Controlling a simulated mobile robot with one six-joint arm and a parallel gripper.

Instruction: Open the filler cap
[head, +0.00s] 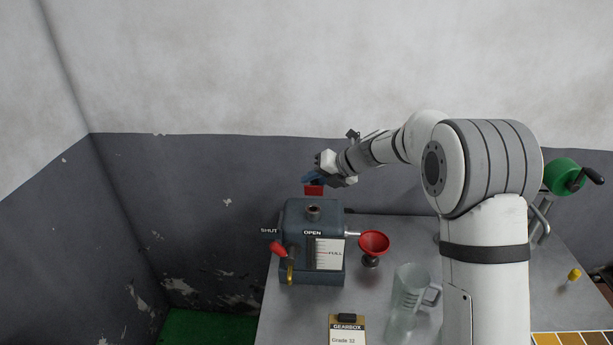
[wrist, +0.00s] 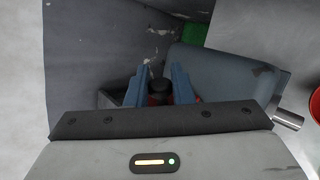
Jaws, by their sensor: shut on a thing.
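The grey-blue hydraulic tank (head: 296,222) stands on the bench, and its filler neck (head: 313,213) shows bare on top. My gripper (head: 314,178), with blue fingers, is above the tank. It is shut on the red filler cap (head: 314,190), which hangs just below the fingers, apart from the neck with a visible gap. In the wrist view, the fingers (wrist: 159,88) stand either side of the cap's dark knob (wrist: 160,90), with a little of the red cap (wrist: 153,101) showing behind. The tank top also shows in the wrist view (wrist: 215,75).
A red-handled lever (head: 277,248) is on the tank's left front, by SHUT and OPEN labels. A red funnel (head: 373,243), a clear jug (head: 407,300) and a GEARBOX clipboard (head: 346,332) are on the bench (head: 385,275). A green crank wheel (head: 563,177) is at right.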

